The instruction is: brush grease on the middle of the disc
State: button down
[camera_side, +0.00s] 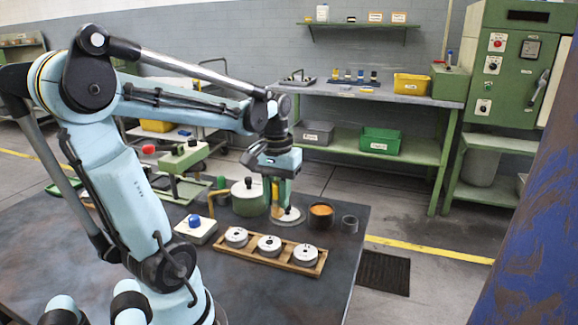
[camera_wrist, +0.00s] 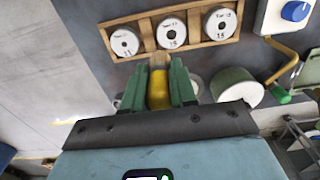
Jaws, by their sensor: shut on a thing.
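My gripper (camera_side: 284,190) points down near the back of the dark table. Its green fingers (camera_wrist: 159,90) are shut on the yellow handle of a brush (camera_wrist: 159,88), whose pale tip shows beyond the fingers in the wrist view. A pale round disc (camera_side: 290,217) lies on the table directly below the gripper. The brush tip is close above it or on it; I cannot tell which. In the wrist view the fingers hide most of the disc. A dark pot of orange-brown grease (camera_side: 320,210) stands just right of the disc.
A wooden tray (camera_side: 319,269) with three labelled round pieces lies in front of the disc. A green pot (camera_side: 250,198) stands close left, a small grey cup (camera_side: 350,224) right of the grease. A white box with a blue knob (camera_side: 195,228) is at the left.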

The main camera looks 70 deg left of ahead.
aim_at(277, 216)
jog(key=shift+a+f, duration=0.1)
jog(key=shift+f, duration=3.1)
jog(key=shift+s+a+f, duration=0.4)
jog(key=shift+s+f, duration=0.15)
jog(key=shift+f, duration=0.2)
jog(key=shift+s+a, duration=0.9)
jog(key=shift+s, duration=0.3)
jog(key=w+d, duration=0.2)
jog(key=shift+w+f, duration=0.1)
jog(key=shift+w, duration=0.3)
jog(key=shift+w+d, duration=0.3)
jog(key=shift+r, duration=4.1)
jog(key=shift+f, duration=0.15)
jog(key=shift+d+f, duration=0.1)
jog(key=shift+f, duration=2.8)
